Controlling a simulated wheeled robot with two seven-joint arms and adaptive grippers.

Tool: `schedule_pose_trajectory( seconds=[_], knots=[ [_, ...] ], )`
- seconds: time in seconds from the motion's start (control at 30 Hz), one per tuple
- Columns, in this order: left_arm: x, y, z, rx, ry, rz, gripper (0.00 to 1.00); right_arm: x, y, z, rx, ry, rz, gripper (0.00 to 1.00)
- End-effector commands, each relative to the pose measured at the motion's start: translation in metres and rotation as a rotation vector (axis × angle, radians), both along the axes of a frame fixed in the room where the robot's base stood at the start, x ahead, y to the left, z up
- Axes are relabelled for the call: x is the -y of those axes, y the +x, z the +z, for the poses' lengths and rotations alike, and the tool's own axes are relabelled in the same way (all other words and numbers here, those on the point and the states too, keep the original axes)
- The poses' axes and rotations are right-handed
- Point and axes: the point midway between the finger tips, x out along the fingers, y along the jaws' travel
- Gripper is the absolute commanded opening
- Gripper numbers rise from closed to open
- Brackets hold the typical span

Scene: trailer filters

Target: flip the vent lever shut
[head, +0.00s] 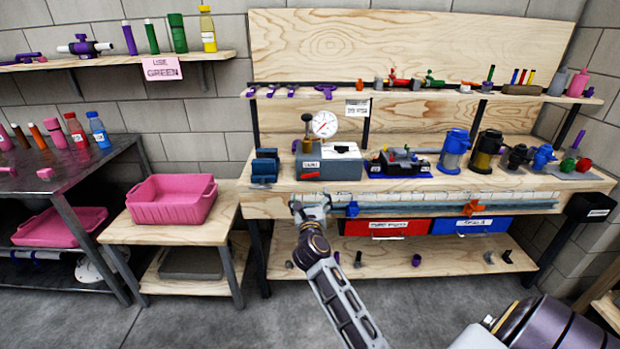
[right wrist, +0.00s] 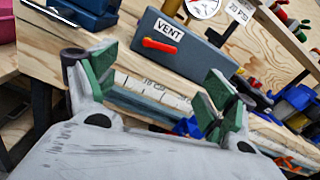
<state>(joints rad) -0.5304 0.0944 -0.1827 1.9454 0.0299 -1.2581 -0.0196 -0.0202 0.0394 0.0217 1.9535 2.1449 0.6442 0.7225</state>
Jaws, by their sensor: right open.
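The red vent lever (right wrist: 160,45) is on the front face of a grey-blue box, just below a white VENT label (right wrist: 168,30). It lies roughly along the label's line, close to level. In the head view the lever (head: 310,175) is a small red strip on the box (head: 345,172), which stands on the workbench. My right gripper (head: 312,206) is open and empty, in front of the bench edge and below the lever. In the right wrist view the lever is beyond the gap between the green-padded fingers (right wrist: 160,82), not touched. My left gripper is not in view.
A pressure gauge (head: 325,124) stands at the box's back. A dark blue vise-like block (head: 265,166) is left of it, and a tool tray (head: 398,166) is right. A ruler strip (head: 390,196) runs along the bench front. Red (head: 385,228) and blue (head: 470,225) drawers hang below.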

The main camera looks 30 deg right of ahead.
Motion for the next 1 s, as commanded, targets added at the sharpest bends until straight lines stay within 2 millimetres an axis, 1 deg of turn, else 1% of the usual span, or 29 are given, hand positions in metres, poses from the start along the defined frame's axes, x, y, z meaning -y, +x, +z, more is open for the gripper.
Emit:
schedule_pose_trajectory(
  seconds=[0.27, 0.63, 1.0],
  knots=[
    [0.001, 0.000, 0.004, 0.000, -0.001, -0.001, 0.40, 0.007, 0.012, 0.000, 0.001, -0.003, 0.000, 0.84],
    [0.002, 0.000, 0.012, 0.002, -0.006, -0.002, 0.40, 0.024, 0.040, 0.000, 0.000, -0.004, 0.000, 0.84],
    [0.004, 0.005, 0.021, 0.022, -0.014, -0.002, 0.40, 0.042, 0.068, 0.000, 0.001, -0.003, 0.000, 0.84]
  ],
)
